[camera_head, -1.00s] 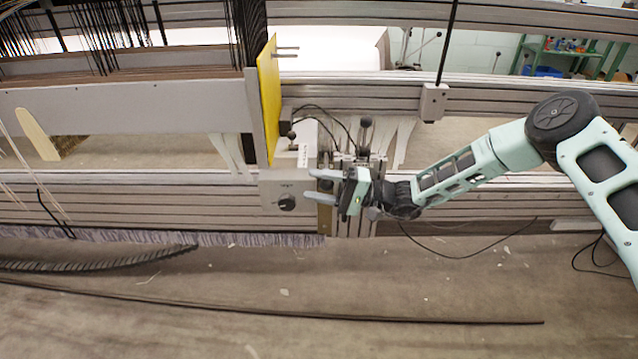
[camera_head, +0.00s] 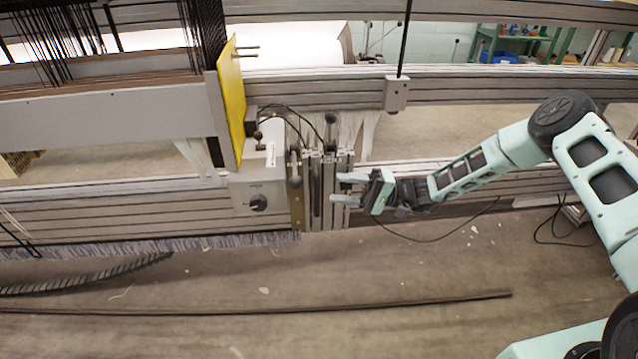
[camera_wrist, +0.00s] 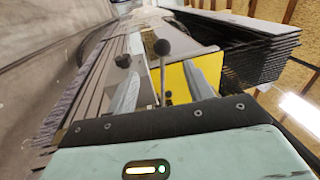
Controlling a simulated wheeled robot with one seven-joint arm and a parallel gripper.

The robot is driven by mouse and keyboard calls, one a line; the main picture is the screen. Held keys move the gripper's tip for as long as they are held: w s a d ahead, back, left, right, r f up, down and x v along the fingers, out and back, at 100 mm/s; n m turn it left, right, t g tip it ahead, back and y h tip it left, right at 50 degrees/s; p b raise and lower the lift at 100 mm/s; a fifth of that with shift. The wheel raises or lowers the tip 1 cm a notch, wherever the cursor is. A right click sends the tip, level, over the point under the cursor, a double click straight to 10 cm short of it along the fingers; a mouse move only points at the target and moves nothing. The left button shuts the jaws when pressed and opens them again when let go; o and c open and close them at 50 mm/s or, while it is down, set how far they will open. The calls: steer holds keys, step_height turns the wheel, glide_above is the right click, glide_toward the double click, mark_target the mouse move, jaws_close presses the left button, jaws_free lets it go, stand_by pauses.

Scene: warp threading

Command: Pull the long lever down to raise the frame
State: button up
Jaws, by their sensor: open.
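A lever with a dark ball knob (camera_wrist: 162,47) and a thin rod stands in the wrist view, between the directions of my two fingers and beyond their tips. A second dark knob (camera_head: 331,118) rises at the bracket's top; I cannot tell for certain which lever is the long one. My gripper is open and empty, with its fingers pointing left, and appears apart from the lever. The frame with dark heddles (camera_head: 205,30) is at the upper left.
A grey control box with a black dial (camera_head: 258,203) is left of the levers, below a yellow panel (camera_head: 232,95). Cables (camera_head: 300,112) loop above the bracket. Horizontal metal beams (camera_head: 480,82) run behind. The floor in front is mostly clear.

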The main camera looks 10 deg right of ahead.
steer(key=shift+v, duration=2)
steer(key=s+a+r+n+g+h, duration=0.35)
steer(key=s+a+r+h, duration=0.2)
steer(key=s, duration=0.35)
steer(key=s+a+r+n+g+h, duration=0.35)
steer(key=s+a+g+h, duration=0.2)
steer(key=s, duration=0.35)
steer(key=s+d+r+n+t+h, duration=0.1)
steer(key=s+d+r+t+h, duration=0.25)
steer(key=s, duration=0.45)
steer(key=s+d+r+t+h, duration=0.3)
steer(key=s+r+t+h, duration=0.15)
steer(key=s, duration=0.25)
step_height(320, 180, up, 28)
steer(key=p, duration=2.7)
steer(key=shift+s+f+h, duration=0.15)
steer(key=shift+s+h, duration=0.15)
